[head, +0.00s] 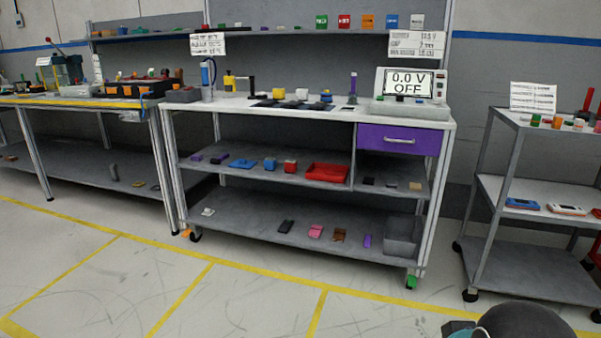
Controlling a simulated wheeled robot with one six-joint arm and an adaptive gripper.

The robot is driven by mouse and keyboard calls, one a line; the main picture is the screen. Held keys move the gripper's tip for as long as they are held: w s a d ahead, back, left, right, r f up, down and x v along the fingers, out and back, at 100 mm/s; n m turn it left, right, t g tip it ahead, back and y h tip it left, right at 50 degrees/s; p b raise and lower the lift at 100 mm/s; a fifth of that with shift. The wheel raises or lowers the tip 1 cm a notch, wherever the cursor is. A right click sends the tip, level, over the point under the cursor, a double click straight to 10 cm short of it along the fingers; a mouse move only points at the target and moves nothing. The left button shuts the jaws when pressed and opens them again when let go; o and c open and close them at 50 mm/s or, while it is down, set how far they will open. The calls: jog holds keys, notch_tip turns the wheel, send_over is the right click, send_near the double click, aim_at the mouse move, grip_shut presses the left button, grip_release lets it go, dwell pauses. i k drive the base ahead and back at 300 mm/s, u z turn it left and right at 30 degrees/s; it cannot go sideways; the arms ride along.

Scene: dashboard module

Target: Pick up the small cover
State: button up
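Several small, flat or blocky parts sit on the workbench shelves, but at this distance I cannot tell which one is the small cover. The middle shelf holds purple pieces (218,158), a blue part (270,164) and a red tray (327,172). The lower shelf holds a white piece (208,212), a black piece (286,226), a pink piece (315,231), a brown piece (339,235) and a purple piece (367,241). A dark rounded part of my arm shows at the bottom right; my gripper's fingers are not visible.
The workbench (440,121) has a shut purple drawer (400,139) and a display unit (410,84) reading 0.0 V OFF. A grey bin (402,234) stands on its lower shelf. A wheeled cart (487,240) stands right, another bench (40,100) left. The floor in front is clear.

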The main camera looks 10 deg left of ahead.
aim_at(208, 212)
jog(key=u, duration=0.25)
jog(key=i, duration=1.95)
jog(key=u, duration=1.4)
jog(key=i, duration=2)
jog(key=u, duration=0.8)
